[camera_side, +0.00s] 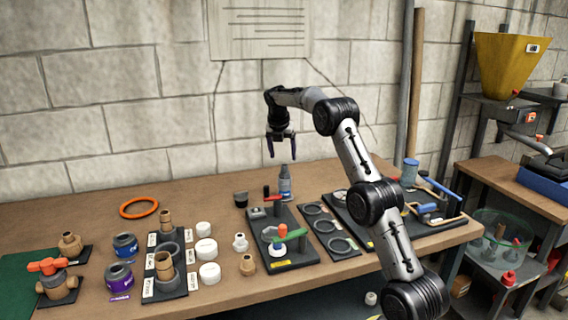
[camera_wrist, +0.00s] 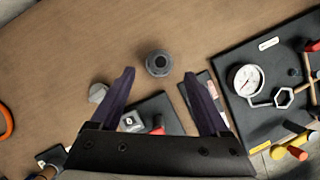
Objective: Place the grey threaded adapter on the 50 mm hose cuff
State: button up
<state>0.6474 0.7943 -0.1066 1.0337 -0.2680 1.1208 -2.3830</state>
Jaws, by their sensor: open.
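A stepped grey-blue upright piece (camera_side: 285,184) stands at the back of the table behind a small black tray. It looks like the grey threaded adapter, possibly on a cuff, but I cannot tell where one part ends. In the wrist view it is a round grey piece (camera_wrist: 158,64) with a dark centre, ahead of and between my fingertips. My gripper (camera_side: 281,157) is open and empty, pointing down above this piece and apart from it. Its two purple fingers (camera_wrist: 158,75) also show in the wrist view. I cannot identify the 50 mm hose cuff for certain.
A dark cup-like piece (camera_side: 241,200) stands to the left. The black tray (camera_side: 297,258) in front carries coloured handles. A flat black board with rings (camera_side: 333,244) lies to the right. An orange ring (camera_side: 139,207) lies far left; the table behind the pieces is bare.

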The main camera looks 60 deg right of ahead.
jog(key=s+a+r+m+t, duration=0.1)
jog(key=s+a+r+m, duration=0.1)
jog(key=a+r, duration=0.5)
jog(key=s+a+r+m, duration=0.1)
jog(key=a+r+m, duration=0.25)
jog(key=a, duration=0.45)
jog(key=s+a+r+m+t+y, duration=0.1)
jog(key=s+a+m, duration=0.15)
jog(key=a, duration=0.35)
jog(key=s+a+r+m+t+y, duration=0.1)
jog(key=s+a+r, duration=0.1)
jog(key=s+a, duration=0.3)
jog(key=s+a+f+m, duration=0.3)
jog(key=s+a+m, duration=0.1)
jog(key=s+a, duration=0.1)
jog(key=s+a+f+m+t+y, duration=0.1)
jog(key=s+a+f+m, duration=0.2)
jog(key=s, duration=0.5)
jog(key=s+a+f+m+y, duration=0.1)
jog(key=s+a+f+m, duration=0.3)
jog(key=s+a, duration=0.3)
jog(key=shift+a+m, duration=0.4)
jog(key=shift+a, duration=0.15)
